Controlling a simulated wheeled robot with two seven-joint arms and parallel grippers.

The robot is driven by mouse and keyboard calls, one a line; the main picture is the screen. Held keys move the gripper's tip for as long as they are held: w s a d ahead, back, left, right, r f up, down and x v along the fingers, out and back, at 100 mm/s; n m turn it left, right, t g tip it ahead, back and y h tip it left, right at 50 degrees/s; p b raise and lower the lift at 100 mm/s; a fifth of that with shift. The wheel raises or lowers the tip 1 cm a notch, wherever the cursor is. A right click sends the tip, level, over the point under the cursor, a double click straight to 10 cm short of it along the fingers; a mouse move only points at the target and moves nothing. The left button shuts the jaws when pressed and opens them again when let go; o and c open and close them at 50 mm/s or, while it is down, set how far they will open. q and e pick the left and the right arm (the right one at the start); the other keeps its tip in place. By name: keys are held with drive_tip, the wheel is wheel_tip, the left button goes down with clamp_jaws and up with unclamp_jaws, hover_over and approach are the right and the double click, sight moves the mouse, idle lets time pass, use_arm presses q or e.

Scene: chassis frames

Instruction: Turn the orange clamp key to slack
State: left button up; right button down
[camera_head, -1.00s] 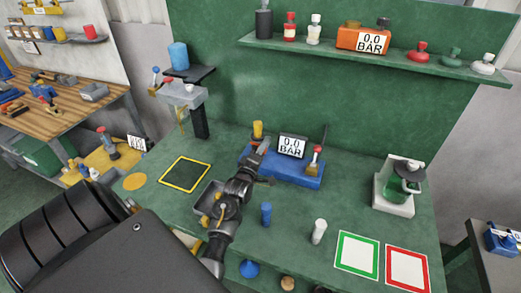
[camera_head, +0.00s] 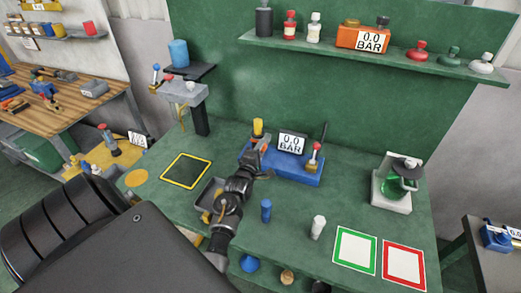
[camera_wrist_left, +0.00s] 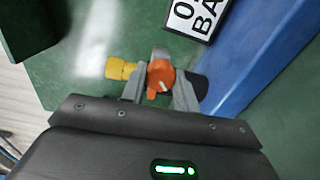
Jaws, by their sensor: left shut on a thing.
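The orange clamp key (camera_wrist_left: 161,72) shows in the left wrist view as a round knob with a white mark slanting toward the lower left. My left gripper (camera_wrist_left: 160,84) is shut on it, one finger on each side. In the head view, the key (camera_head: 264,146) is a small orange patch at the left end of the blue base (camera_head: 305,178), mostly hidden by my left gripper (camera_head: 257,156). A yellow part (camera_wrist_left: 120,68) is just left of the key in the wrist view and stands upright behind it in the head view (camera_head: 258,128). My right gripper is not in view.
A display reading 0.0 BAR (camera_head: 292,143) and a red-topped valve (camera_head: 315,153) are on the blue base. A blue peg (camera_head: 266,210) and a white peg (camera_head: 318,227) stand in front.

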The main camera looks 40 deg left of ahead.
use_arm(q)
drive_tip(key=o, duration=1)
drive_tip(key=shift+a, duration=0.1)
drive_tip(key=shift+s, duration=0.1)
drive_tip(key=b+v, duration=0.3)
drive_tip(key=v, duration=0.7)
drive_tip(key=shift+s+d, duration=0.25)
